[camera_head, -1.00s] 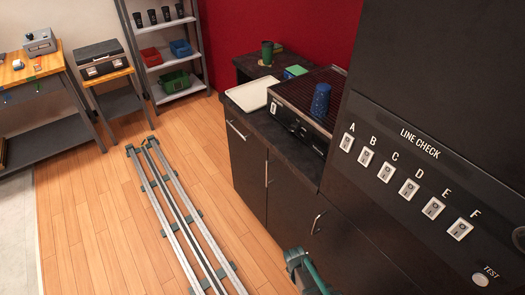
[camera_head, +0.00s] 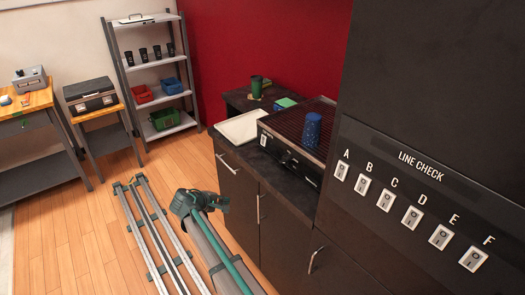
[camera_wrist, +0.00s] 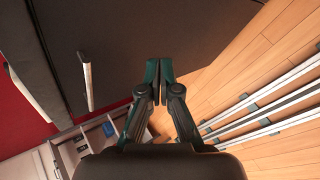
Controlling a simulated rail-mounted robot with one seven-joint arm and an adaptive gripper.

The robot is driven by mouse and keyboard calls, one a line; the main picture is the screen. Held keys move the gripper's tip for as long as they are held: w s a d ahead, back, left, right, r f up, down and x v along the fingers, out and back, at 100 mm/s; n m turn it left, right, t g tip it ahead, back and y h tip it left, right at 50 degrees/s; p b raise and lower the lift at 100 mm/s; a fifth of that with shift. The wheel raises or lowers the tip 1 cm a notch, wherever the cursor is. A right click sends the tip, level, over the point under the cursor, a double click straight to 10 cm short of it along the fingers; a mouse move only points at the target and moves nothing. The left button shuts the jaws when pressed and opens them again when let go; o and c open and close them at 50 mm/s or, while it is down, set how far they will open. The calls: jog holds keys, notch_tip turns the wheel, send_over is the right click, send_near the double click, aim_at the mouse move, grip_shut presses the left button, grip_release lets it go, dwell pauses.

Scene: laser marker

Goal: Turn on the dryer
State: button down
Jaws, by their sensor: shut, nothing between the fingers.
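A dark machine (camera_head: 290,150) with a ribbed top sits on the black counter, and a white switch shows on its front left. I cannot tell from the pictures if this is the dryer. A speckled blue cup (camera_head: 312,130) stands upright on it. My gripper (camera_wrist: 159,82) is shut and empty, with its fingertips together in the wrist view. In the head view my arm's end (camera_head: 205,202) is low in front of the cabinet doors, apart from the machine. The fingertips are hard to make out there.
A LINE CHECK panel (camera_head: 425,190) with several lettered switches is at the right. A white tray (camera_head: 242,126) and green cup (camera_head: 256,87) are on the counter. Cabinet handles (camera_head: 228,164) stick out. Rails (camera_head: 160,235) run along the floor. Shelves (camera_head: 150,62) stand behind.

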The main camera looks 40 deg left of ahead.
jog(key=s+a+r+t, duration=0.2)
jog(key=a+r, duration=0.7)
jog(key=r, duration=0.2)
jog(key=w+d+r+m+t+h+p, duration=0.2)
jog(key=w+d+r+m+t+h, duration=0.1)
jog(key=d+r, duration=0.5)
jog(key=w+m+h, duration=0.1)
jog(key=w+m, duration=0.1)
jog(key=w, duration=0.1)
jog(key=shift+w+m+h+p, duration=0.3)
jog(key=shift+m+p, duration=0.1)
jog(key=p, duration=0.5)
send_near(262, 144)
jog(key=x, duration=0.6)
jog(key=shift+d, duration=0.2)
jog(key=shift+w+d+f, duration=0.15)
jog(key=shift+w+f, duration=0.05)
jog(key=shift+w, duration=0.3)
